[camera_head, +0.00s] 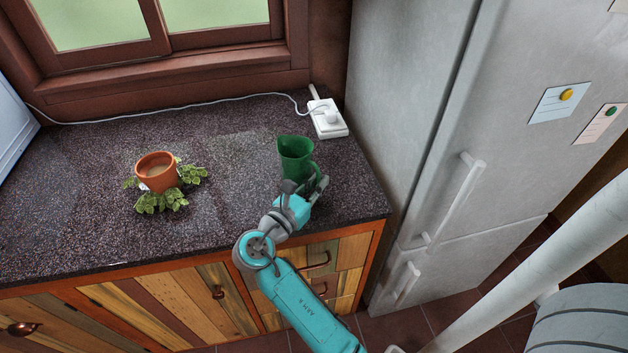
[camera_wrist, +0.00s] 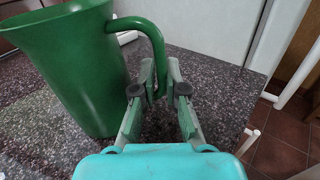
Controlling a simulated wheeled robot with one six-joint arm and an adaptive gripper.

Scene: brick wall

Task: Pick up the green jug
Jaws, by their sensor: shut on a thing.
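The green jug (camera_head: 295,157) stands upright on the dark speckled countertop (camera_head: 225,215), near its right end. In the wrist view the jug (camera_wrist: 85,70) fills the left side, with its handle (camera_wrist: 152,45) curving down to the right. My gripper (camera_head: 312,184) reaches it from the front right. In the wrist view my gripper (camera_wrist: 157,88) has its fingers on either side of the lower handle and is shut on it. In the head view my gripper hides part of the jug's lower side and handle.
A terracotta pot (camera_head: 157,172) with leafy sprigs stands on the counter to the left. A white power strip (camera_head: 328,119) with a cable lies behind the jug. A grey fridge (camera_head: 440,130) stands close on the right. The counter between pot and jug is clear.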

